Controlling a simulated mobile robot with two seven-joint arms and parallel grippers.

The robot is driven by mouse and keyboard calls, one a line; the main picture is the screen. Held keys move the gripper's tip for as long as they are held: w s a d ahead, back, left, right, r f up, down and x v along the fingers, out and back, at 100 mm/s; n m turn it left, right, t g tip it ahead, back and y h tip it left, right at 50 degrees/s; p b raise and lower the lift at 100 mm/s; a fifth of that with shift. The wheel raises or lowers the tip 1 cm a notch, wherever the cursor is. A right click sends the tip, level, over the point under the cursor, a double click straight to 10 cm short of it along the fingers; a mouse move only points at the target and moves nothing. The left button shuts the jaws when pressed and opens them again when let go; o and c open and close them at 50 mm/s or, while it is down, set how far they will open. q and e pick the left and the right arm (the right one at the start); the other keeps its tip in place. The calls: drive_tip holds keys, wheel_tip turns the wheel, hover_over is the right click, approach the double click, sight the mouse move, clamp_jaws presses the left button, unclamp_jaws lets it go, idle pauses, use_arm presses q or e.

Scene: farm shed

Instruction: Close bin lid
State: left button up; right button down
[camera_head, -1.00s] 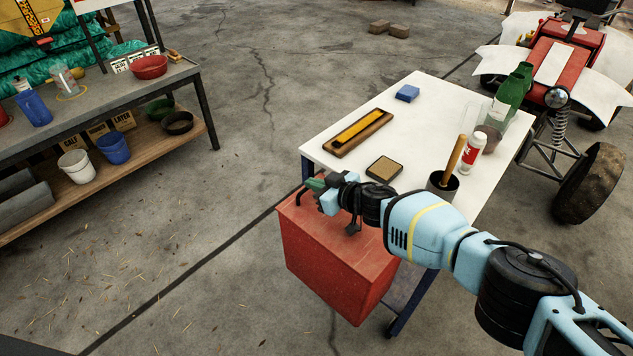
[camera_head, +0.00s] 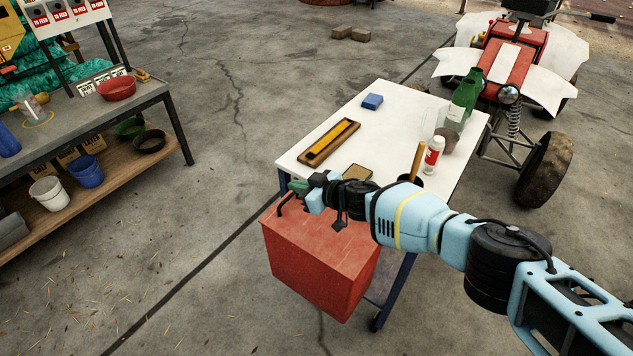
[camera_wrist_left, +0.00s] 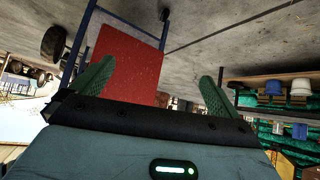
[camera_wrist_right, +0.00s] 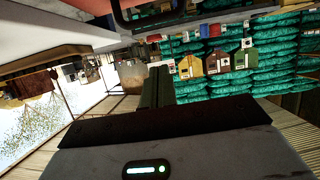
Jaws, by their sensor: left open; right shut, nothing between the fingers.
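My right gripper (camera_head: 297,187) is shut and empty, just above the bin's back left edge beside the handle. Its closed green fingers show in the right wrist view (camera_wrist_right: 157,87), with a black bar close by. My left gripper (camera_wrist_left: 157,86) is open and empty, facing the red bin (camera_wrist_left: 125,62) from a distance.
The white table (camera_head: 392,112) behind the bin holds a green bottle (camera_head: 463,98), a white bottle (camera_head: 433,156), a blue block (camera_head: 372,101) and a wooden tray (camera_head: 329,142). A workbench (camera_head: 80,112) stands at left. The floor left of the bin is clear.

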use_arm(q)
drive_tip(key=shift+w+a+r+t+p, duration=0.2)
drive_tip(key=shift+w+r+p, duration=0.15)
drive_tip(key=shift+w+r, duration=0.25)
drive_tip(key=shift+w+a+r+t+p, duration=0.1)
drive_tip(key=shift+w+r+t+p, duration=0.2)
drive_tip(key=shift+r, duration=0.45)
use_arm(e)
drive_tip(key=r+v, duration=0.1)
drive_tip(key=v, duration=0.7)
drive_tip(key=shift+r, duration=0.35)
use_arm(q)
drive_tip(key=shift+w, duration=0.15)
use_arm(e)
drive_tip(key=shift+a, duration=0.1)
